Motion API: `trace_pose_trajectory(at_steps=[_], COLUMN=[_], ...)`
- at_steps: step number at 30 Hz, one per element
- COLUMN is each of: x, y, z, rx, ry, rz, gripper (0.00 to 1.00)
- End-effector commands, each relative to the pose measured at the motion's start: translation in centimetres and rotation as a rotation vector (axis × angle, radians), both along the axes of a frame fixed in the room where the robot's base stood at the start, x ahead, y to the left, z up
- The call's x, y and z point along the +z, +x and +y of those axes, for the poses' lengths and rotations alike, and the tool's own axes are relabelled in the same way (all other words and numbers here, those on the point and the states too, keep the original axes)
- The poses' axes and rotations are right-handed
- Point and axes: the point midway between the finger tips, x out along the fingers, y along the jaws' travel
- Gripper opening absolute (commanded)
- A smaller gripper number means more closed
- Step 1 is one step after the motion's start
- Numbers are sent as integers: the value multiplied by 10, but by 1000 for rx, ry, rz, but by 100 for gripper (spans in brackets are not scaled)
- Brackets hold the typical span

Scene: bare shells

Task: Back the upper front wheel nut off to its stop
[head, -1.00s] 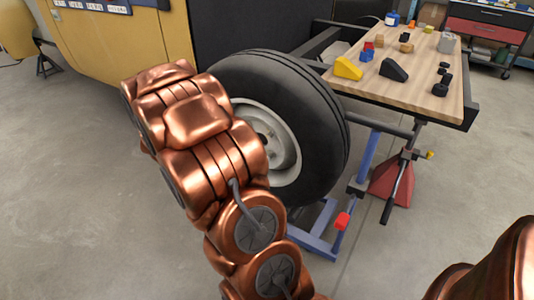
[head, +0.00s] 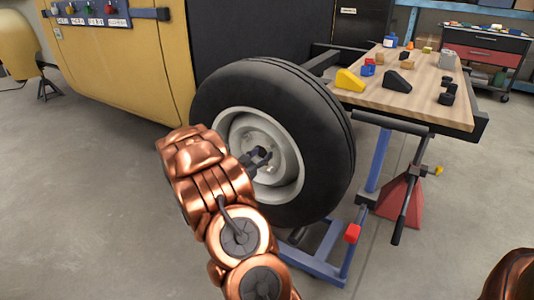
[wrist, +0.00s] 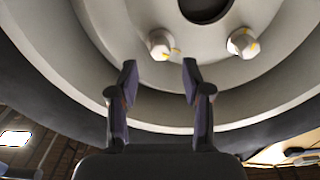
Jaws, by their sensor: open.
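The wheel (head: 325,130) has a black tyre and a pale grey rim (head: 290,185). In the wrist view, two pale nuts with yellow marks show on the rim: one (wrist: 161,43) almost in line with the gap between my fingers, the other (wrist: 243,42) to the right. I cannot tell which is the upper front one. My gripper (wrist: 159,78) is open and empty, its fingertips just short of the first nut in the picture. In the head view, my gripper (head: 264,158) is in front of the hub and hides part of it.
A wooden-topped bench (head: 425,105) with blocks stands behind the wheel to the right. A blue stand (head: 320,262) with a red end piece and a red jack stand (head: 400,200) are on the floor at the right.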

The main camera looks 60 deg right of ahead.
Motion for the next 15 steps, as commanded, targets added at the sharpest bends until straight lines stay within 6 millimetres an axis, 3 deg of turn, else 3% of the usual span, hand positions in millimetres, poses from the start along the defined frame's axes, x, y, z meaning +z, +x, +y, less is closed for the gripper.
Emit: trace_pose_trajectory(at_steps=[6, 15], x=[-2, -1], y=[1, 2], z=[-26, -43], rx=[-1, 1], ry=[1, 1], rz=[-2, 0], gripper=[49, 49])
